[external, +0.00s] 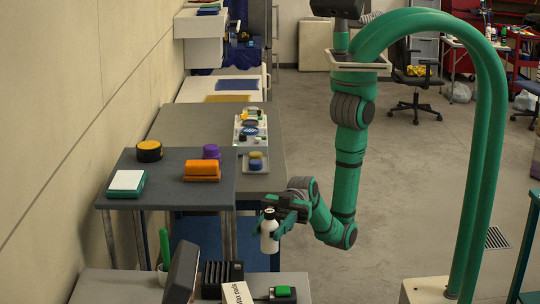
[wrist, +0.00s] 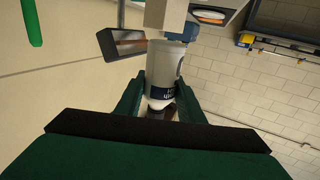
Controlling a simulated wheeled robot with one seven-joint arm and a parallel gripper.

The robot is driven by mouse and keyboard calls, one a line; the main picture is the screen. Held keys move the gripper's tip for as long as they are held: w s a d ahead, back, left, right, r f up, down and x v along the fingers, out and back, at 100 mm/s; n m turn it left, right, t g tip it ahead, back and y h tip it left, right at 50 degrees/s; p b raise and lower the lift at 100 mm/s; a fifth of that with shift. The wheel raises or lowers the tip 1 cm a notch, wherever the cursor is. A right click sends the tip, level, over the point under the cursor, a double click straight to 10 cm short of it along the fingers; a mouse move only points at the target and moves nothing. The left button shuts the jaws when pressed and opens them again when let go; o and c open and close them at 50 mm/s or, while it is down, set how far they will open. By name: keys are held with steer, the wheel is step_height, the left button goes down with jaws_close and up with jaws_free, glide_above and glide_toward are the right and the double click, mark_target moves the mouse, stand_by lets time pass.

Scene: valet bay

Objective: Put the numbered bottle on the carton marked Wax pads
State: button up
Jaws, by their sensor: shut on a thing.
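A small white bottle (external: 269,236) with a dark cap hangs upright in my gripper (external: 277,208), above the near table. My gripper is shut around its upper part. In the wrist view the bottle (wrist: 164,84) stands between the green fingers (wrist: 160,106), with part of a dark printed mark showing; I cannot read a full number. A white lettered panel (external: 237,293), which seems to read "Wax pads", stands on the near table below and left of the bottle. Its lower part is cut off by the frame edge.
On the near table are a black ribbed box (external: 221,274), a dark tilted panel (external: 181,273) and a green-topped block (external: 282,291). The grey table (external: 150,186) behind holds an orange block (external: 202,169), a purple jar (external: 211,151) and a black-and-orange tin (external: 149,151).

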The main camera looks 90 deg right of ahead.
steer(key=a+r+t, duration=0.1)
steer(key=a+r, duration=0.6)
steer(key=r, duration=0.5)
glide_above(237, 294)
steer(key=shift+m+h, duration=0.3)
steer(key=shift+m, duration=0.1)
step_height(237, 294, down, 10)
steer(key=shift+r, duration=0.2)
steer(key=shift+f, duration=1.45)
steer(key=shift+f, duration=0.15)
steer(key=o, duration=1.1)
